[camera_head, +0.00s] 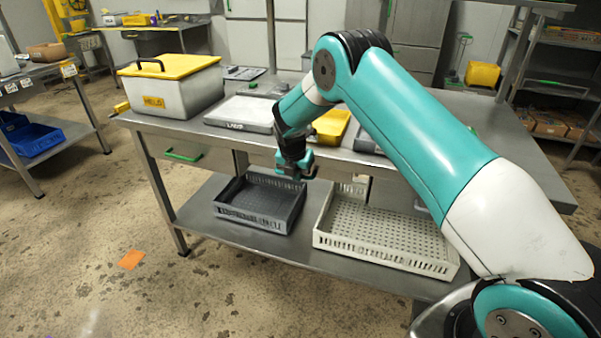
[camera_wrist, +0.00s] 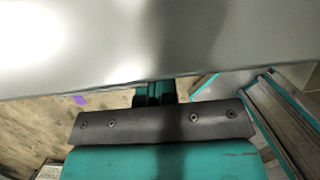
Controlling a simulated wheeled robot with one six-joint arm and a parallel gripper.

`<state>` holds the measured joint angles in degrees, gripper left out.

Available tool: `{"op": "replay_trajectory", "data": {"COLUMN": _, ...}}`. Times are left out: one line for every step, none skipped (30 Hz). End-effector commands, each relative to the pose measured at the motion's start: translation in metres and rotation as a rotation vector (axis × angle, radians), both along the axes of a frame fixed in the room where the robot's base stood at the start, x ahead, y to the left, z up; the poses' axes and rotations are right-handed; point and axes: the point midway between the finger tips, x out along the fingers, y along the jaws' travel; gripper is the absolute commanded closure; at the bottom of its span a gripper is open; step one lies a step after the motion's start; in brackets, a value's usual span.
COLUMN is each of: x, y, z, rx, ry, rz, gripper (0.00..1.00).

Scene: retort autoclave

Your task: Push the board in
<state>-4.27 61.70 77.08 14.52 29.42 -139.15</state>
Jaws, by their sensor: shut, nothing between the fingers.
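My gripper (camera_head: 294,172) hangs at the front edge of the steel table, above the lower shelf. Its jaws are shut and empty. In the wrist view the dark fingertips (camera_wrist: 155,92) are close to the edge of a broad grey surface (camera_wrist: 150,40); I cannot tell whether they touch it. I cannot clearly pick out the board; the grey surface may be it or the tabletop. A drawer-like front with a green handle (camera_head: 183,156) sits under the tabletop at the left. My arm hides part of the table front.
The tabletop (camera_head: 165,124) holds a white box with a yellow lid (camera_head: 170,82), a pale scale (camera_head: 240,113) and a yellow tray (camera_head: 331,127). A dark crate (camera_head: 262,222) and a white crate (camera_head: 385,262) stand on the lower shelf. The floor at left is mostly clear.

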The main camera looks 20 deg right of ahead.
Motion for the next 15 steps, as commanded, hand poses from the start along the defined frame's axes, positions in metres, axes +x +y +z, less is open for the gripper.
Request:
{"op": "replay_trajectory", "data": {"x": -0.002, "y": 0.003, "z": 0.002, "rx": 0.0, "ry": 0.002, "rz": 0.001, "gripper": 1.0}}
{"op": "replay_trajectory", "data": {"x": -0.003, "y": 0.004, "z": 0.003, "rx": 0.0, "ry": 0.002, "rz": 0.001, "gripper": 1.0}}
{"op": "replay_trajectory", "data": {"x": -0.006, "y": 0.008, "z": 0.005, "rx": -0.001, "ry": 0.002, "rz": 0.0, "gripper": 1.0}}
{"op": "replay_trajectory", "data": {"x": -0.009, "y": 0.011, "z": 0.007, "rx": -0.001, "ry": 0.002, "rz": 0.0, "gripper": 1.0}}
{"op": "replay_trajectory", "data": {"x": -0.011, "y": 0.016, "z": 0.009, "rx": -0.001, "ry": 0.003, "rz": 0.002, "gripper": 1.0}}
{"op": "replay_trajectory", "data": {"x": -0.016, "y": 0.023, "z": 0.012, "rx": -0.002, "ry": 0.004, "rz": 0.003, "gripper": 1.0}}
{"op": "replay_trajectory", "data": {"x": -0.019, "y": 0.028, "z": 0.014, "rx": -0.002, "ry": 0.002, "rz": 0.003, "gripper": 1.0}}
{"op": "replay_trajectory", "data": {"x": -0.021, "y": 0.032, "z": 0.017, "rx": -0.003, "ry": 0.0, "rz": 0.004, "gripper": 1.0}}
{"op": "replay_trajectory", "data": {"x": -0.021, "y": 0.033, "z": 0.025, "rx": -0.003, "ry": -0.006, "rz": 0.003, "gripper": 1.0}}
{"op": "replay_trajectory", "data": {"x": -0.022, "y": 0.034, "z": 0.033, "rx": -0.002, "ry": -0.006, "rz": 0.002, "gripper": 1.0}}
{"op": "replay_trajectory", "data": {"x": -0.024, "y": 0.034, "z": 0.039, "rx": -0.002, "ry": -0.006, "rz": 0.0, "gripper": 1.0}}
{"op": "replay_trajectory", "data": {"x": -0.026, "y": 0.034, "z": 0.048, "rx": -0.002, "ry": -0.006, "rz": -0.003, "gripper": 1.0}}
{"op": "replay_trajectory", "data": {"x": -0.028, "y": 0.033, "z": 0.055, "rx": -0.002, "ry": -0.005, "rz": -0.006, "gripper": 1.0}}
{"op": "replay_trajectory", "data": {"x": -0.03, "y": 0.033, "z": 0.061, "rx": -0.002, "ry": -0.005, "rz": -0.008, "gripper": 1.0}}
{"op": "replay_trajectory", "data": {"x": -0.031, "y": 0.033, "z": 0.069, "rx": -0.002, "ry": -0.005, "rz": -0.01, "gripper": 1.0}}
